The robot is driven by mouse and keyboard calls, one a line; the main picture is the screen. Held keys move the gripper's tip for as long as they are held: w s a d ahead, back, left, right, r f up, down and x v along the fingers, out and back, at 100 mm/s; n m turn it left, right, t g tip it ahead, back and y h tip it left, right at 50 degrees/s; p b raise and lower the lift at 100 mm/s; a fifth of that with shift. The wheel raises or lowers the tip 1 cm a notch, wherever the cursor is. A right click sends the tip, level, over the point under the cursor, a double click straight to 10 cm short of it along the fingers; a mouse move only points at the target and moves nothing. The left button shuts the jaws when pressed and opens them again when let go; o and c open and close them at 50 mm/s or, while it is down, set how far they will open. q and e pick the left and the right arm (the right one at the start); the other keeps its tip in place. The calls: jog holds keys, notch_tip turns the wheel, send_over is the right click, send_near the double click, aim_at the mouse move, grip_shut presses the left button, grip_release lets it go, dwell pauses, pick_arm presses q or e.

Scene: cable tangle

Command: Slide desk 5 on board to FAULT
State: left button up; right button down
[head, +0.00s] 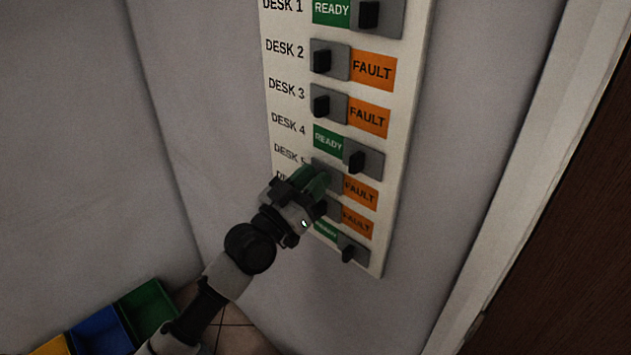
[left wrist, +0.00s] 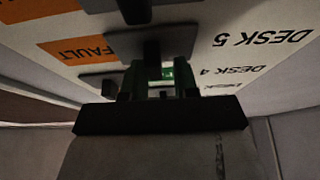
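The board (head: 403,140) hangs on the wall with a column of sliders. In the desk 5 row, the orange FAULT field (head: 361,192) shows to the right of the grey slider plate (head: 327,170), so the slider stands at the left. My left gripper (head: 316,184) has its green-padded fingers at this plate. Its fingers and the gripper body hide the knob in the head view. In the left wrist view the fingers (left wrist: 163,80) are close by the dark knob (left wrist: 153,50); I cannot tell whether they grip it. My right gripper is not in view.
Desk 4's knob (head: 356,161) is at the right with READY showing, just above my gripper. Desk 6's row also shows FAULT (head: 357,220), just below. A brown door (head: 580,240) stands at right; coloured bins (head: 100,330) are low at left.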

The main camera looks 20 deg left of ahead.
pick_arm(q)
jog(key=shift+o, duration=0.7)
jog(key=b+v, duration=0.4)
jog(key=v, duration=0.7)
jog(key=shift+w, duration=0.15)
